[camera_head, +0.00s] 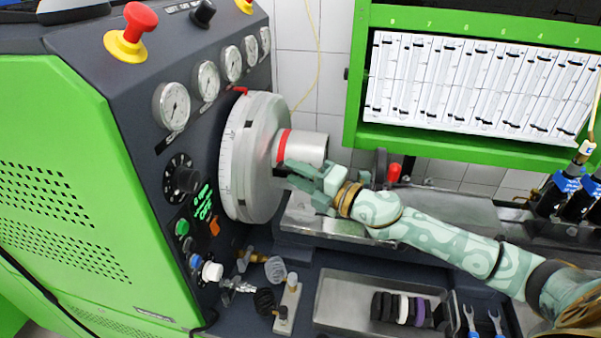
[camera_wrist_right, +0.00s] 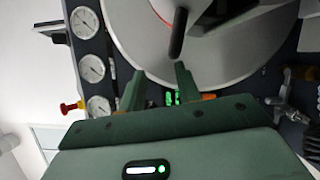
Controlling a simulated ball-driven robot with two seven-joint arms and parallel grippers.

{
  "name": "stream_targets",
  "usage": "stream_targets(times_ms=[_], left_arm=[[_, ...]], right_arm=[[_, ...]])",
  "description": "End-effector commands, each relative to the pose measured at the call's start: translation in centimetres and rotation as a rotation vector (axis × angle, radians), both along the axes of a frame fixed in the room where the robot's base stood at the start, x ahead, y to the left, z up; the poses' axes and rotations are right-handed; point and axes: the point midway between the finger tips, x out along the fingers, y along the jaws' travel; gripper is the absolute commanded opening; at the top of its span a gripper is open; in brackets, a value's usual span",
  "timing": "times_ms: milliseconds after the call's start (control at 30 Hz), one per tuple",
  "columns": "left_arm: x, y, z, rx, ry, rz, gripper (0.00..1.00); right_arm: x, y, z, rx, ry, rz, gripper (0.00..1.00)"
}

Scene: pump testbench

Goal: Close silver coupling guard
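The silver coupling guard (camera_head: 262,150) is a large round metal drum on the face of the test bench, with a scale on its rim. A short silver cylinder with a red ring (camera_head: 285,147) sticks out of its right side. In the right wrist view the guard (camera_wrist_right: 125,35) fills the top, and a dark rod-shaped handle (camera_wrist_right: 178,35) stands out in front of it. My right gripper (camera_head: 300,180) is just below the cylinder, close to the guard. Its fingers (camera_wrist_right: 160,70) are apart with nothing between them, below the handle's end. Contact cannot be told. My left gripper is out of view.
Gauges (camera_head: 171,105), a black dial (camera_head: 181,180) and a red stop button (camera_head: 140,20) are on the panel. A grey tray (camera_head: 338,310) with rings lies below my right arm. A green frame (camera_head: 356,75) with flow tubes stands behind.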

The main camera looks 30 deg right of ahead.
Motion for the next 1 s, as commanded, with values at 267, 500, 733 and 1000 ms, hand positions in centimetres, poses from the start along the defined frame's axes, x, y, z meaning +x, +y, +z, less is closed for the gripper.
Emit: stream_targets(times_ms=[267,500,733,1000], left_arm=[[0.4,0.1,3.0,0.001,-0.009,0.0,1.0],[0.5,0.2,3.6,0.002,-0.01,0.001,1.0],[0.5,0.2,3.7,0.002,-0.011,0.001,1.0],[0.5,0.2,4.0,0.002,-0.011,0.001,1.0]], right_arm=[[-5.9,2.9,5.0,0.002,0.002,0.005,0.33],[-9.5,4.6,6.6,0.002,0.001,0.002,0.33],[-10.3,5.0,7.0,0.0,0.0,0.0,0.33],[-10.2,5.0,7.6,-0.003,-0.008,0.001,0.07]])
